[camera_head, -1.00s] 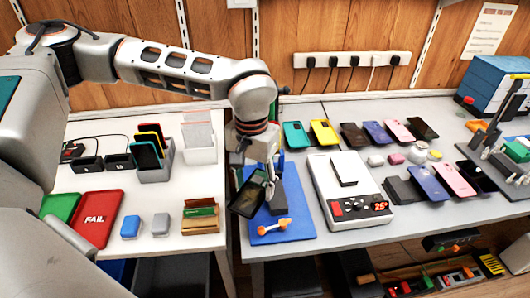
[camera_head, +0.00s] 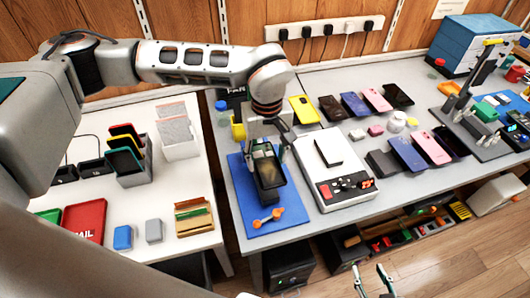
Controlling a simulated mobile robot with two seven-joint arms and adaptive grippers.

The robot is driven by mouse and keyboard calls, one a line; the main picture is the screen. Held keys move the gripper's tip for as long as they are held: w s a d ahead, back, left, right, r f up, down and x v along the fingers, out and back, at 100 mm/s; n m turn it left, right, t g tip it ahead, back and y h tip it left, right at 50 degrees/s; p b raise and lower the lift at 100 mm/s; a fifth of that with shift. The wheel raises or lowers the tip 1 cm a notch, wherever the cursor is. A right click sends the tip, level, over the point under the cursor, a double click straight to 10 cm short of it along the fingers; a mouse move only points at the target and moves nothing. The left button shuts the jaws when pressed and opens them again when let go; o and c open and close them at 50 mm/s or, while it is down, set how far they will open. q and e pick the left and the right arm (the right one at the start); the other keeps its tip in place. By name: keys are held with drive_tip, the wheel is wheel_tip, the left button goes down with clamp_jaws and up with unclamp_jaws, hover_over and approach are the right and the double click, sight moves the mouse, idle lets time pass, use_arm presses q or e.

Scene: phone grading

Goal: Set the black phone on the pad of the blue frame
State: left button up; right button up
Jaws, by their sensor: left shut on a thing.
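The blue frame (camera_head: 244,217) is a flat blue plate near the front edge of the grey table, with an orange clamp piece (camera_head: 268,216) at its front. My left gripper (camera_head: 266,148) is shut on the black phone (camera_head: 266,167) at its far end and holds it over the dark pad (camera_head: 272,197) of the frame. The phone covers most of the pad; I cannot tell whether it touches it. My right gripper (camera_head: 372,280) shows at the bottom edge, in front of the table, with its fingers apart and empty.
A white device with a red display (camera_head: 345,195) stands just right of the frame. Several phones, one of them yellow (camera_head: 304,110), lie behind and right of it. On the left table are a red tray (camera_head: 84,218) and a wooden block holder (camera_head: 194,217).

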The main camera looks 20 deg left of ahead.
use_arm(q)
drive_tip(key=shift+a+f+b, duration=0.1)
drive_tip(key=shift+f+b, duration=0.4)
drive_tip(key=shift+f, duration=0.4)
drive_tip(key=shift+f+b, duration=1.2)
drive_tip(key=shift+f, duration=0.7)
drive_tip(key=shift+f+b, duration=0.45)
drive_tip(key=shift+f, duration=0.65)
drive_tip(key=shift+f, duration=0.25)
drive_tip(key=shift+f, duration=0.15)
drive_tip(key=o, duration=1.3)
drive_tip(key=shift+c, duration=0.2)
